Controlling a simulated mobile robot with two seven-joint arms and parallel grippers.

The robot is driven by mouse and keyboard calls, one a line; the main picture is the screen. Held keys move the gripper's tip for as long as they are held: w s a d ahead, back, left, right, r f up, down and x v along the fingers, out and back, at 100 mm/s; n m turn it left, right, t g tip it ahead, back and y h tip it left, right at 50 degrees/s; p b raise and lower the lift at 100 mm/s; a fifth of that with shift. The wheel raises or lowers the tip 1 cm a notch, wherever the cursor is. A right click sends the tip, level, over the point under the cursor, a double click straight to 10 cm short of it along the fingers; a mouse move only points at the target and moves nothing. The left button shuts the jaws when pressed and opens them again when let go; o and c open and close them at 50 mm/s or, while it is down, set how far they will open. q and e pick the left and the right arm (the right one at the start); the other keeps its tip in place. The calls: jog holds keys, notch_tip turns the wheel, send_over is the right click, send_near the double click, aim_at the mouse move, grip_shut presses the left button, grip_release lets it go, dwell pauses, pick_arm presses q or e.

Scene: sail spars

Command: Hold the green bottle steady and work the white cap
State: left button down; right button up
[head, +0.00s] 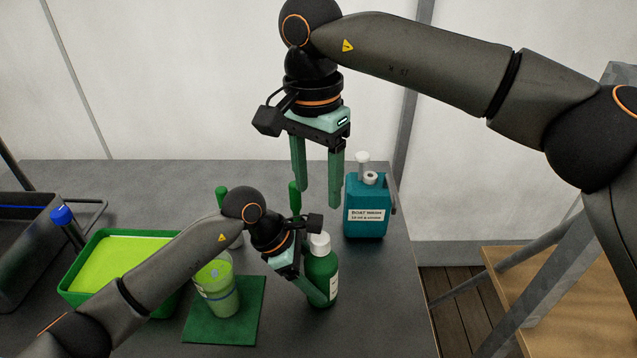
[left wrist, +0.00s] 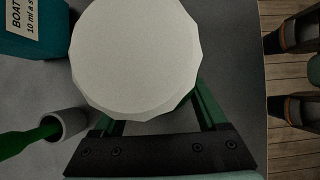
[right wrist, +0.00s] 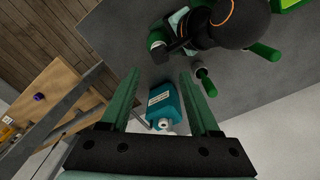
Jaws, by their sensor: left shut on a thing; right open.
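The green bottle (head: 321,275) stands upright near the table's right edge. The white cap (head: 319,244) sits on its top. My left gripper (head: 318,292) is shut on the bottle's body below the cap. In the left wrist view the white cap (left wrist: 135,55) fills the middle from above and hides most of the bottle and the fingertips. My right gripper (head: 318,198) is open and empty, fingers pointing down, above and behind the bottle, apart from the cap. In the right wrist view its two fingers (right wrist: 160,85) are spread.
A teal boat wash jug (head: 367,212) with a pump top stands behind right of the bottle. A green measuring cup (head: 218,290) stands on a green mat (head: 245,318) to the left. A green tray (head: 122,235) and dark bin (head: 25,245) lie farther left.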

aim_at(320, 237)
pick_arm(q)
jog(key=shift+s+f, duration=0.1)
pick_arm(e)
notch_tip(320, 237, down, 2)
jog(key=shift+d+f+m, duration=0.1)
jog(key=shift+f+m, duration=0.1)
jog(key=shift+m, duration=0.5)
notch_tip(320, 237, down, 8)
jog(key=shift+s+d, duration=0.1)
jog(key=shift+f, duration=0.25)
jog(key=shift+c, duration=0.3)
grip_shut()
jog(key=shift+o, duration=0.3)
grip_release()
jog(key=shift+r, duration=0.1)
